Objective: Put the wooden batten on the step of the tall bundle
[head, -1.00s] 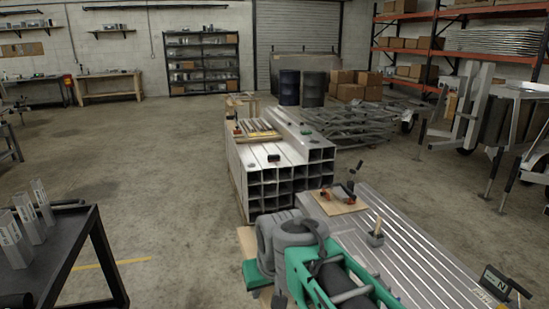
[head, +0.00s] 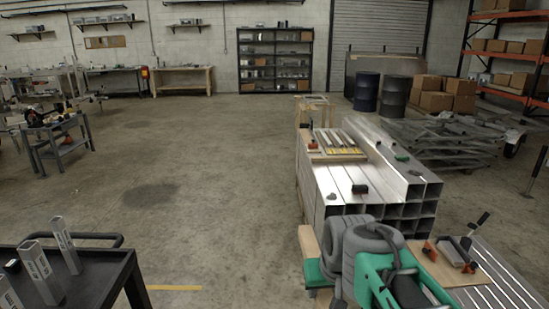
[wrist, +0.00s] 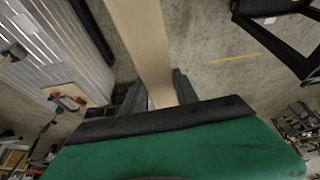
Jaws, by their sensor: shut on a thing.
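My gripper (wrist: 158,96) is shut on the wooden batten (wrist: 145,40), a long pale piece that runs out of the top of the wrist view. In the head view the batten (head: 308,240) shows as a short pale strip beside my grey and green arm, which hides most of it. The tall bundle (head: 408,208) of square aluminium tubes stands just beyond my arm. Its top has a raised row on the right and a lower step (head: 338,178) on the left. The batten is apart from the step, on the near side of the bundle.
On the step lie a board with several strips (head: 336,146) and small dark objects (head: 360,189). A low bundle (head: 500,275) with a wooden board and clamps (head: 450,255) is at right. A black cart (head: 90,275) with upright tube pieces is at left. The floor between is clear.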

